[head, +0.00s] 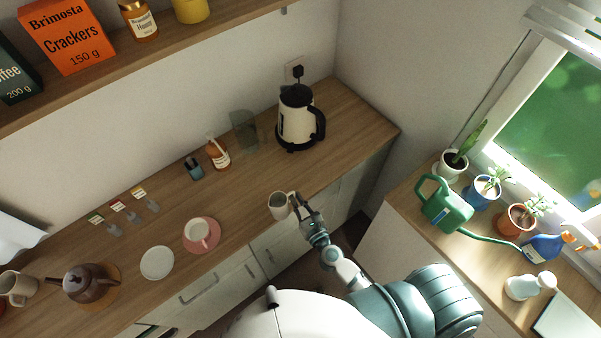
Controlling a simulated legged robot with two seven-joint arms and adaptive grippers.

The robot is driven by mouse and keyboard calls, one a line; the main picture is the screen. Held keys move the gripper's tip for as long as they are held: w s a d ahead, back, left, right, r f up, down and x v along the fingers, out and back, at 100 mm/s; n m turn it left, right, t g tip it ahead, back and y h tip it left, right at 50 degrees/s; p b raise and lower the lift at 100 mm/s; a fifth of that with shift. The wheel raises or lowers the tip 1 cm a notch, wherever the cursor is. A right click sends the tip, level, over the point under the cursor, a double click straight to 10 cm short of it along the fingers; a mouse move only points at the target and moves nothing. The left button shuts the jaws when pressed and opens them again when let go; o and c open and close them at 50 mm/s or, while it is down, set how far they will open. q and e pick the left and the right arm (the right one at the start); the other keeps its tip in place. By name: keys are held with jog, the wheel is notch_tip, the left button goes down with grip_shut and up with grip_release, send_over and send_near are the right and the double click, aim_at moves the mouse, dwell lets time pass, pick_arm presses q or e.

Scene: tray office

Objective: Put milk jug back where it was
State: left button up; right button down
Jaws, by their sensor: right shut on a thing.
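The milk jug (279,207) is a small cream-coloured vessel, upright at the front edge of the wooden counter, right of the pink saucer. My right gripper (298,203) is shut on its right side, where the handle is. The jug's base looks at or just above the counter; I cannot tell if it touches. A round white mat (157,263) lies bare on the counter, left of the pink saucer (214,234) with a cup (196,231) on it. My left gripper is not in view.
A brown teapot (88,283) and a beige mug (17,288) stand at the left. A kettle (297,118), brown bottle (218,153) and glass container (244,130) stand at the back. The right counter holds plants and a green watering can (446,207).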

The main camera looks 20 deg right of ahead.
jog(key=w, duration=0.2)
jog(key=w+d, duration=0.1)
jog(key=w, duration=0.2)
jog(key=w+d, duration=0.1)
jog(key=w, duration=0.2)
jog(key=shift+w+d+f, duration=0.1)
jog(key=shift+w+f, duration=0.1)
jog(key=w+d, duration=0.1)
jog(key=w, duration=0.1)
jog(key=w+d, duration=0.1)
jog(key=w, duration=0.1)
jog(key=w+d+f, duration=0.1)
jog(key=shift+w, duration=0.4)
jog(key=shift+w+d+f+b, duration=0.1)
jog(key=shift+w+f+b, duration=0.05)
jog(key=shift+b, duration=0.15)
jog(key=f+b, duration=0.1)
jog(key=f, duration=0.1)
jog(key=f+b, duration=0.1)
jog(key=shift+a+f+b, duration=0.1)
jog(key=shift+a+b, duration=0.15)
jog(key=shift+b, duration=0.1)
jog(key=shift+a, duration=0.1)
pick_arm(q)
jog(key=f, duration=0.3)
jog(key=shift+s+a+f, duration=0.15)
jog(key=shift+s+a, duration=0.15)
